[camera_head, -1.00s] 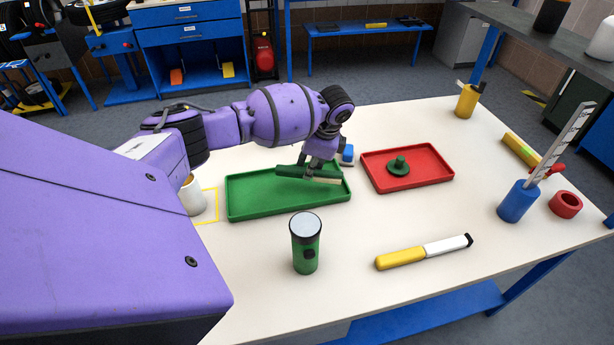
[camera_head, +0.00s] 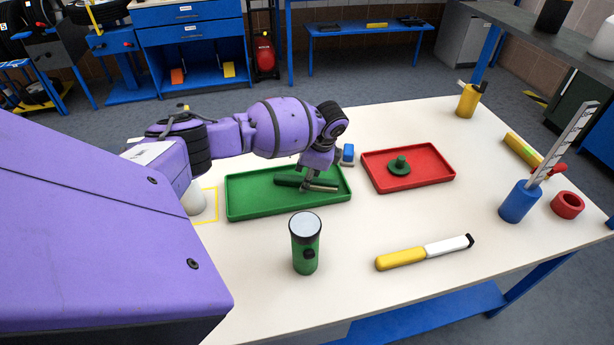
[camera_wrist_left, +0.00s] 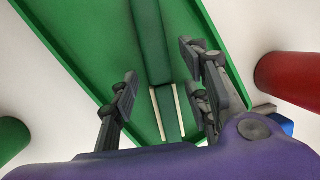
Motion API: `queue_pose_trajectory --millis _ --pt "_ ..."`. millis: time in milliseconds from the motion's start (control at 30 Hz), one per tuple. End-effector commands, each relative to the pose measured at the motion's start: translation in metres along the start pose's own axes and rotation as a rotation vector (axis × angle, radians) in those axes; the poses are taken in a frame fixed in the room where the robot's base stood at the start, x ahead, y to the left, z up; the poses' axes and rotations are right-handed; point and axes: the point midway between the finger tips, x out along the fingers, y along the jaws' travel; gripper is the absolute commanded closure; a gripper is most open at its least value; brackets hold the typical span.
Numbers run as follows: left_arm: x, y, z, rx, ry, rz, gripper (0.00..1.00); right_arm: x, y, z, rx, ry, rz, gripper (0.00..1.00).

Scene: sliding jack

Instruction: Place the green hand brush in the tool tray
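The green hand brush (camera_head: 288,181) lies in the green tray (camera_head: 245,209), towards its right end. In the left wrist view the brush (camera_wrist_left: 151,45) runs lengthwise between my fingers, with pale bristle edges showing on both sides of its head. My left gripper (camera_head: 312,186) is low over the tray around the brush head. In the left wrist view the left gripper (camera_wrist_left: 160,88) is open, with gaps between its fingers and the brush. The fingers partly hide the brush head in the head view. My right gripper is not in view.
A red tray (camera_head: 434,181) holding a green knobbed piece (camera_head: 399,166) stands right of the green tray. A blue item (camera_head: 348,153) sits close behind the gripper. A green flashlight (camera_head: 305,246) stands in front. A yellow-and-white tool (camera_head: 402,259) lies at front right.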

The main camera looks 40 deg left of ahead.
Motion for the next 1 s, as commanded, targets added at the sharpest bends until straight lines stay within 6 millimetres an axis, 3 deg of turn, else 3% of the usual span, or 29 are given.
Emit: queue_pose_trajectory --millis 333,700,1000 --pt "-0.01 -0.001 0.0 0.0 0.002 -0.003 0.57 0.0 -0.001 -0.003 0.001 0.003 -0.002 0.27" --pt "-0.086 -0.002 0.0 0.0 0.003 -0.004 0.57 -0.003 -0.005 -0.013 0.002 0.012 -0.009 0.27" --pt "-0.12 -0.001 0.0 -0.001 0.001 0.0 0.57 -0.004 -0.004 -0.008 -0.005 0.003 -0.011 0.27"
